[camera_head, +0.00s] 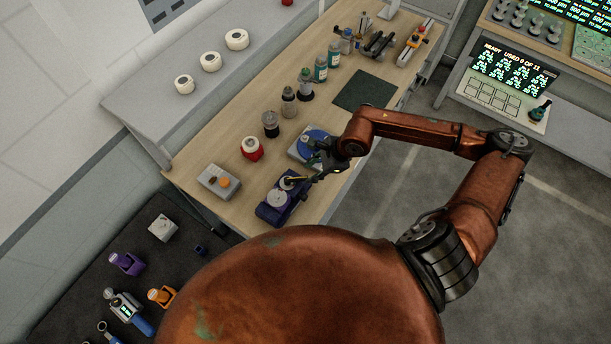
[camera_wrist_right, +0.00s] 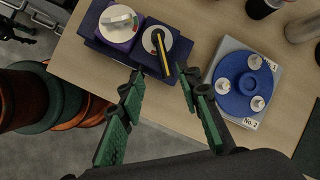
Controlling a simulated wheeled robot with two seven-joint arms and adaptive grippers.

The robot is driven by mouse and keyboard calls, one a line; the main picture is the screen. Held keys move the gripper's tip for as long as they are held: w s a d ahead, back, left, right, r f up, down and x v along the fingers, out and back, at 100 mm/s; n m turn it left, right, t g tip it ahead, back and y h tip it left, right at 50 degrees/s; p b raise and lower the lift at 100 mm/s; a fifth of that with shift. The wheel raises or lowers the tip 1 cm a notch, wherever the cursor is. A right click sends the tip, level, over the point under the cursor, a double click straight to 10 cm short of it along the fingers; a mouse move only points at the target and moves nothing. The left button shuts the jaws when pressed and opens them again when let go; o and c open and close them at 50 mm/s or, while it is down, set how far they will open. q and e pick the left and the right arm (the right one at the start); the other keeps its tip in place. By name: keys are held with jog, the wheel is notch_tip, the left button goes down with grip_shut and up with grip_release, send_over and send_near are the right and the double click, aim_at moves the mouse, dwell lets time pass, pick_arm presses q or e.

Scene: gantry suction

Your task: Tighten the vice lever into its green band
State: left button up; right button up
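The vice is a dark blue-purple block (camera_head: 268,212) near the front edge of the workbench, with two pale round dials on top. In the right wrist view the vice (camera_wrist_right: 103,43) sits at top left. A lever with a yellow stripe and dark edges (camera_wrist_right: 163,54) lies across the dial nearer the middle. My left gripper is in neither view.
A grey plate with a blue disc (camera_wrist_right: 229,81) stands close to the vice. A grey box with an orange button (camera_head: 219,181), a red-and-white container (camera_head: 252,148) and several bottles line the bench. A dark mat (camera_head: 365,91) lies farther back.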

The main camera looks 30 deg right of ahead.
aim_at(304, 178)
jog(key=x, duration=0.2)
jog(key=d+p+x, duration=0.1)
jog(key=x, duration=0.4)
jog(key=shift+w+d+f+p, duration=0.2)
jog(key=shift+f+p, duration=0.1)
jog(key=shift+f, duration=0.3)
jog(key=shift+c, duration=0.3)
grip_shut()
